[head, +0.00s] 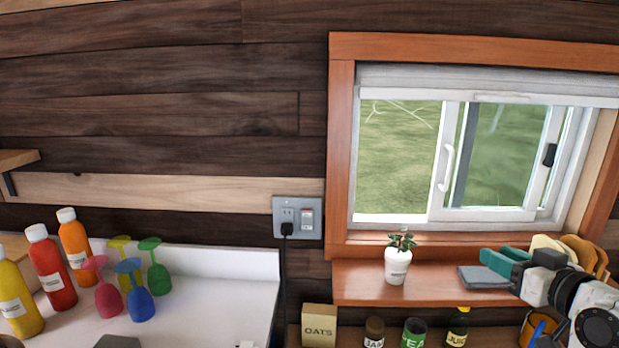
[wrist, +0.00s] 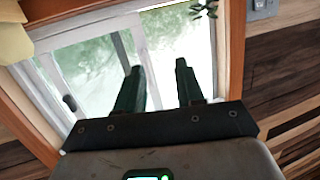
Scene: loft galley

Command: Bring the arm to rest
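My gripper (head: 490,256) is at the right of the head view, raised in front of the window sill shelf, with its teal fingers pointing left. In the wrist view my gripper (wrist: 157,67) shows two dark green fingers apart with nothing between them. The window is behind the fingers there. My arm runs out of the head view at the lower right.
A potted plant (head: 397,265) and a folded grey cloth (head: 483,277) are on the sill shelf (head: 350,285). Below stand an oats box (head: 319,326) and several jars. Bottles and coloured glasses (head: 137,290) crowd the white counter (head: 220,290) at left.

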